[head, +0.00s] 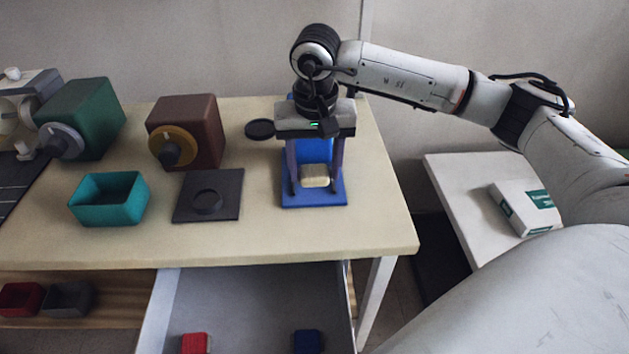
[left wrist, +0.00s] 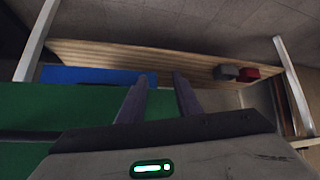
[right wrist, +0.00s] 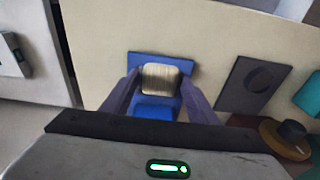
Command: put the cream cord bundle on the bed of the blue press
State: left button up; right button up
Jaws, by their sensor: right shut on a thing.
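The cream cord bundle (head: 315,175) is a small pale block with rounded edges, between the fingertips of my right gripper (head: 314,188). The right wrist view also shows the bundle (right wrist: 160,79) between both fingers. The blue press (head: 325,198) stands near the table's right end, its flat bed directly beneath the bundle. I cannot tell whether the bundle touches the bed. The press's upper part is mostly hidden behind my right gripper. My left gripper (left wrist: 162,77) shows only in the left wrist view, with its fingers apart and nothing between them.
A dark square plate (head: 228,209), a teal bin (head: 82,212), a brown machine (head: 208,120) and a green machine (head: 90,115) stand left of the press. An open drawer (head: 245,305) below holds a red and a blue block. A side table (head: 455,175) carries a white box.

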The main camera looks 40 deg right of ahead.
aim_at(315, 173)
notch_tip(315, 173, down, 4)
jog(key=shift+f, duration=0.15)
pick_arm(q)
jog(key=shift+w+a+r, duration=0.1)
jog(key=shift+r, duration=0.05)
pick_arm(e)
jog(key=shift+f, duration=0.35)
jog(key=shift+f+b, duration=0.25)
jog(key=shift+b, duration=0.25)
jog(key=o, duration=1)
pick_arm(q)
jog(key=shift+w+d+f, duration=0.2)
jog(key=shift+f, duration=0.05)
